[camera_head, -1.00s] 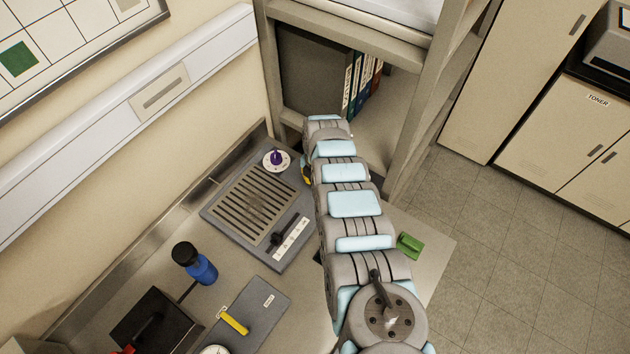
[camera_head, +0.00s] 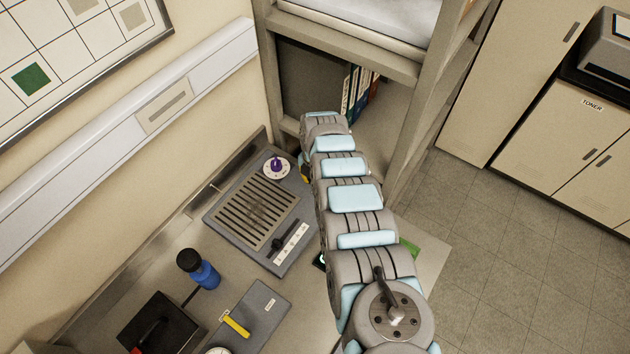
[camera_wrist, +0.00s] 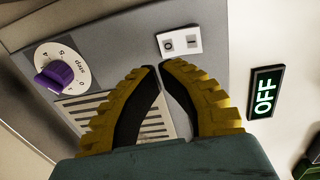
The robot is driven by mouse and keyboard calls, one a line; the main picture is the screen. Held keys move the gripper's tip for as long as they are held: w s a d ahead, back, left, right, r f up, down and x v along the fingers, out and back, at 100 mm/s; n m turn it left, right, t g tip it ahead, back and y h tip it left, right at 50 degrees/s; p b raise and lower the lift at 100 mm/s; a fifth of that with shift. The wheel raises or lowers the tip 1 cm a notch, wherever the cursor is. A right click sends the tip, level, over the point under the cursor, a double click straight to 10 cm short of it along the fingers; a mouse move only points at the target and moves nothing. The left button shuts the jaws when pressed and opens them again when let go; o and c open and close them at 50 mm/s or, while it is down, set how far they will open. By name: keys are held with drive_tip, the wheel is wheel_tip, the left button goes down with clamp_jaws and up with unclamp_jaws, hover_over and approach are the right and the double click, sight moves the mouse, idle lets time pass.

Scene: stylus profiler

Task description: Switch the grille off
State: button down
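The grille (camera_head: 256,211) is a slotted plate set in a grey unit on the bench; part of its slots (camera_wrist: 92,108) shows in the wrist view. A purple knob (camera_head: 277,164) on a white dial sits at its far end, and it also shows in the wrist view (camera_wrist: 55,77). A white switch plate marked O and I (camera_wrist: 180,42) is on the grey panel. Contact is unclear.
A black lever (camera_head: 285,240) with a white label strip is at the unit's near side. A blue bottle (camera_head: 203,273), a grey box with a yellow handle (camera_head: 236,324) and a black box (camera_head: 160,325) stand nearer. A shelf post (camera_head: 425,110) rises close beyond my arm.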

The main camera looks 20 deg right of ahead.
wheel_tip(320, 180, up, 11)
drive_tip(key=w, duration=0.1)
drive_tip(key=shift+a+f+b, duration=0.15)
drive_tip(key=shift+a+b, duration=0.2)
drive_tip(key=shift+b, duration=0.1)
drive_tip(key=shift+w, duration=0.1)
idle(0.4)
